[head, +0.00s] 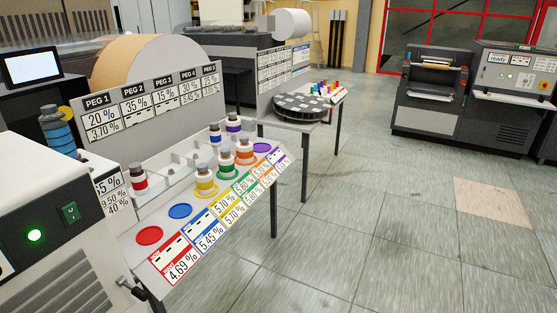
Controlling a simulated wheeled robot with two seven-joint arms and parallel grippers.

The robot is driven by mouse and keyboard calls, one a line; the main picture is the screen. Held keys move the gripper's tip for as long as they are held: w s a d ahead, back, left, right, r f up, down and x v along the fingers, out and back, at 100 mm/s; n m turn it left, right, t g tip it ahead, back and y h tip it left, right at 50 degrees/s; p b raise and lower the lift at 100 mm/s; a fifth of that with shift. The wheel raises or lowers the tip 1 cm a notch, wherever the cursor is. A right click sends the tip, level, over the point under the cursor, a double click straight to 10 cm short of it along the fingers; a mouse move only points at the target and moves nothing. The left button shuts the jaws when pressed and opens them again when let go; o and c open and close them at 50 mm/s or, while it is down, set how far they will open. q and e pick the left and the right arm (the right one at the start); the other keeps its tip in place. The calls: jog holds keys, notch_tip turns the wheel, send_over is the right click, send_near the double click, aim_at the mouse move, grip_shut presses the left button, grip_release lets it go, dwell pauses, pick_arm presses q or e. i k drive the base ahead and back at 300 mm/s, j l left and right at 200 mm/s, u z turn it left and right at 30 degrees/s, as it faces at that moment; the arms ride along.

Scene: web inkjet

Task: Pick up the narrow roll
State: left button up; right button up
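Two rolls show in the head view, and I cannot tell which is the narrow one. A smaller white roll (293,23) is at the top centre, on or behind a dark machine. Neither gripper is in view.
A table with ink bottles (205,184), coloured discs and percentage cards stands left of centre. A round dark turntable (301,107) is on a table beyond it. A grey machine (425,95) stands at the right. The tiled floor (370,200) between is clear.

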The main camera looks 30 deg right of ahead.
aim_at(215, 138)
jog(key=i+l+u, duration=0.2)
jog(key=l, duration=0.55)
jog(key=i+l+u, duration=0.15)
jog(key=l, duration=0.55)
jog(key=i+l+u, duration=0.2)
jog(key=l, duration=0.6)
jog(key=l+u, duration=0.2)
jog(key=l, duration=0.55)
